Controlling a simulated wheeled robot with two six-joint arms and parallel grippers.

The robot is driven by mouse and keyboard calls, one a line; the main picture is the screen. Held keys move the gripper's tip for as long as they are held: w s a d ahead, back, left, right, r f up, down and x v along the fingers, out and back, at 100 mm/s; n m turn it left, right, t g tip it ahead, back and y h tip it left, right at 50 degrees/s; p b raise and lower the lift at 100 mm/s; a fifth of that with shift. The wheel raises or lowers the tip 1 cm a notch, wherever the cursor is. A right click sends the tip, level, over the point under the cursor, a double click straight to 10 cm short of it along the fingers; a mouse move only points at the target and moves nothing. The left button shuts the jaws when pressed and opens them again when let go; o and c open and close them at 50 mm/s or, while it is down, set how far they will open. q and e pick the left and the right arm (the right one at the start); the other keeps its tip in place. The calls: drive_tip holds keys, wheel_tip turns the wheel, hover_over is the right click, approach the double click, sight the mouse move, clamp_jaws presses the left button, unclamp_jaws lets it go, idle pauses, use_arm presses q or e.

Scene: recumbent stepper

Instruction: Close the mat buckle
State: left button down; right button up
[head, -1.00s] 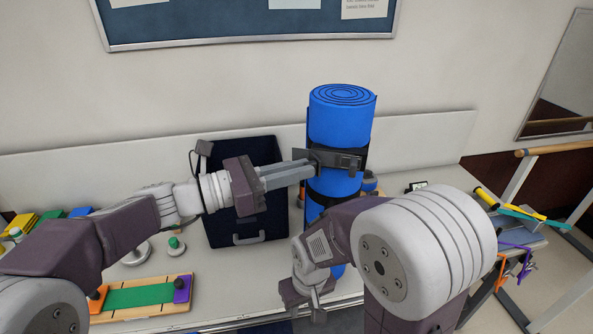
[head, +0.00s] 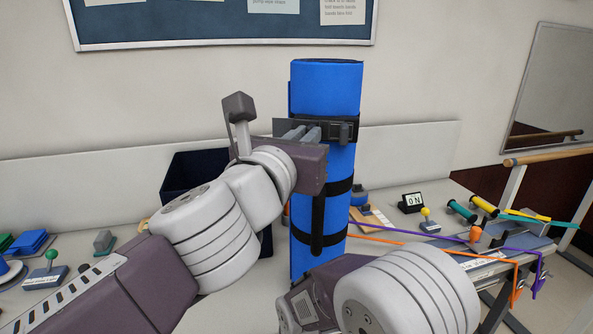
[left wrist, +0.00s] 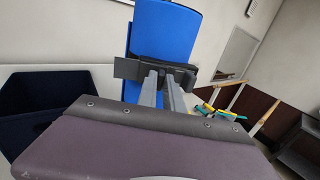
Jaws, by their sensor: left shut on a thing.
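The blue rolled mat (head: 326,88) stands upright, with black straps around it; it also shows in the left wrist view (left wrist: 163,32). The dark buckle (head: 344,130) sits on the upper strap, facing me, and it shows across the mat in the left wrist view (left wrist: 185,76). My left gripper (head: 308,132) is at the buckle, its two grey fingers (left wrist: 163,84) shut on a part of it. The gripper body and fingers hide part of the buckle, so I cannot tell whether its halves are joined. My right arm is low in front of the mat; its gripper is not visible.
A dark bin (head: 194,166) stands behind my left arm. Small fixtures, a sign (head: 411,203) and orange and purple cords (head: 461,242) lie to the right. A wall board (head: 215,22) hangs above. My right arm crowds the space before the mat's base.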

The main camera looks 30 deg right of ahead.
use_arm(q)
drive_tip(key=n+t+y, duration=0.1)
drive_tip(key=d+n+t+y, duration=0.1)
drive_tip(key=shift+d+f+y+b, duration=0.1)
drive_tip(key=shift+f+y+b, duration=0.05)
drive_tip(key=shift+y+b, duration=0.2)
use_arm(e)
drive_tip(key=shift+f, duration=0.75)
use_arm(q)
drive_tip(key=shift+t, duration=0.3)
drive_tip(key=c, duration=1.5)
unclamp_jaws()
drive_tip(key=shift+w, duration=0.1)
